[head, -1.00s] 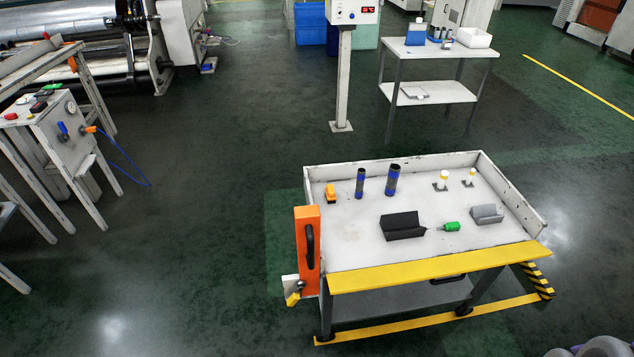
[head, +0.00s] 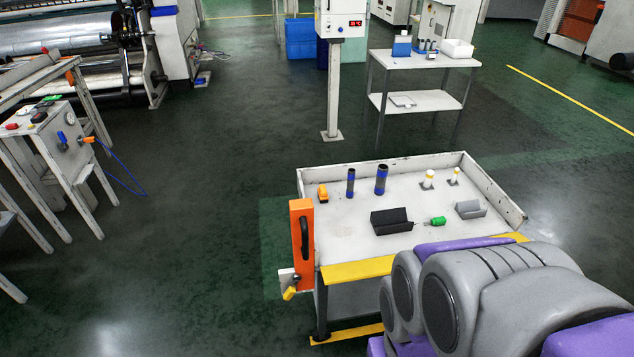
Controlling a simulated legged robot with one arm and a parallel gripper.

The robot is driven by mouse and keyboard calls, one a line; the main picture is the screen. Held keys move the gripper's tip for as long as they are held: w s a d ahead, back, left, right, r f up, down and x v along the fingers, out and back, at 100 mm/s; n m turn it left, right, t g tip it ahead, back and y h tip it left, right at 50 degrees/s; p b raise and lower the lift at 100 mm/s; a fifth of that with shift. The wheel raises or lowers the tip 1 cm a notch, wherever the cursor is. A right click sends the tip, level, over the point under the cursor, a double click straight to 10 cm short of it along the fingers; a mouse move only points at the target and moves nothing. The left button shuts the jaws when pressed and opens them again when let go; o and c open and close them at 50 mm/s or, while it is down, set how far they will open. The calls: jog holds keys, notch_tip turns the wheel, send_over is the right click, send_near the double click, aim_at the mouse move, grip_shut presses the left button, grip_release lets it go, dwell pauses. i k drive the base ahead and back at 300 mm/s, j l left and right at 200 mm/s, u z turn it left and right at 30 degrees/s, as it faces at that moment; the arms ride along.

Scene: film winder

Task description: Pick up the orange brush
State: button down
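A small orange object (head: 323,191), which looks like the orange brush, lies on the cart's white top (head: 345,235) near its back left corner. It is small in the picture, so its bristles cannot be made out. It stands apart from the nearest blue-and-black cylinder. The grey and purple links of my arm fill the lower right in front of the cart and cover part of its yellow front edge. My gripper is not visible in the head view.
The cart top also holds two blue-and-black cylinders (head: 381,180), a black block (head: 391,221), a green-handled tool (head: 437,221), a grey block (head: 470,209) and two small white-and-yellow pieces (head: 429,179). Low walls edge the cart. An orange panel (head: 302,232) stands at its left corner.

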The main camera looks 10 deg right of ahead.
aim_at(322, 194)
jog(key=z, duration=0.25)
jog(key=i+j+z, duration=0.3)
jog(key=j+z, duration=0.35)
jog(key=i+j+z, duration=0.3)
jog(key=j+z, duration=0.35)
jog(key=i+j, duration=0.1)
jog(key=j, duration=0.75)
jog(key=i+j+z, duration=0.1)
jog(key=j, duration=0.7)
jog(key=j+z, duration=0.1)
jog(key=j, duration=0.75)
jog(key=i, duration=0.05)
